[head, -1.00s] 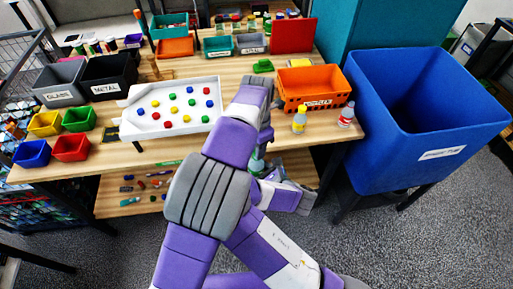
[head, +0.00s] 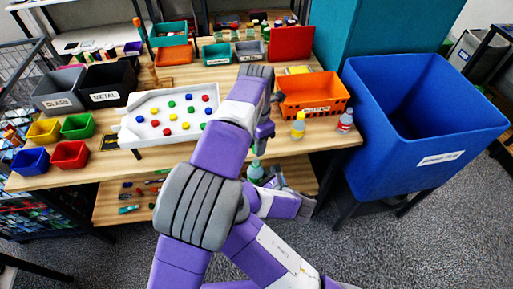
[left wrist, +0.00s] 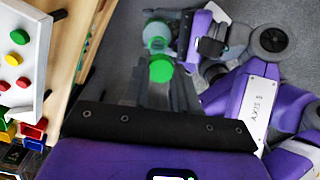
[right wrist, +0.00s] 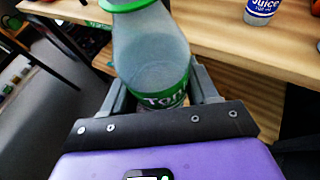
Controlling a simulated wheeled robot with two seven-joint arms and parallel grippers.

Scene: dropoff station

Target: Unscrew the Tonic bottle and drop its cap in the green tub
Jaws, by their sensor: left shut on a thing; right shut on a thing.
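The Tonic bottle (right wrist: 152,55) is clear with a green label and fills the right wrist view. My right gripper (right wrist: 160,98) is shut around its body. The bottle also shows below the table edge in the head view (head: 255,171). My left gripper (head: 262,140) is above it, near the table's front edge. In the left wrist view, my left gripper (left wrist: 161,75) is shut on the green cap (left wrist: 161,69). The bottle (left wrist: 157,36) appears apart from the cap there. The green tub (head: 78,125) stands at the table's left, beside the yellow, blue and red tubs.
A white tray (head: 140,140) with coloured pegs lies between the tubs and my left arm. A large blue bin (head: 425,125) stands beside the table.

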